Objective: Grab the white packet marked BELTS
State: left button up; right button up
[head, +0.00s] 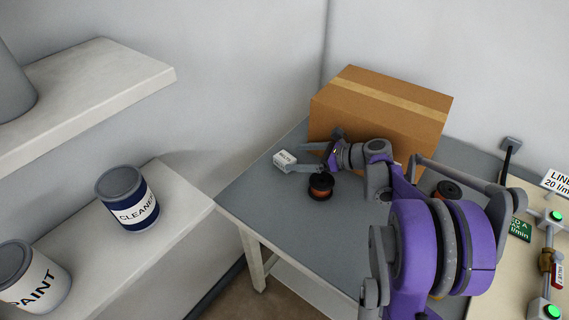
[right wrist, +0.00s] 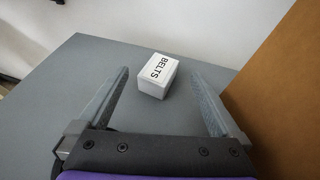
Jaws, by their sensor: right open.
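The white packet marked BELTS (right wrist: 158,76) lies on the grey table, a small box with its label facing up. In the head view the packet (head: 285,160) sits near the table's back left edge. My right gripper (head: 297,158) is open, with its fingers pointing left toward the packet. In the right wrist view the gripper (right wrist: 163,88) has one finger on each side of the packet's line, with gaps to both sides. The packet stands around the fingertips, not clasped. My left gripper is not in view.
A large cardboard box (head: 383,105) stands right behind my right gripper. A dark spool with orange winding (head: 320,187) is just below the fingers, and another spool (head: 447,191) is further right. The grey table (head: 290,222) is clear at the front left. Shelves with cans (head: 128,199) are at left.

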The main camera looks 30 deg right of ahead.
aim_at(278, 158)
jog(key=x, duration=0.8)
jog(key=shift+d+f+b, duration=0.15)
jog(key=shift+f+b, duration=0.2)
jog(key=shift+b, duration=0.05)
grip_shut()
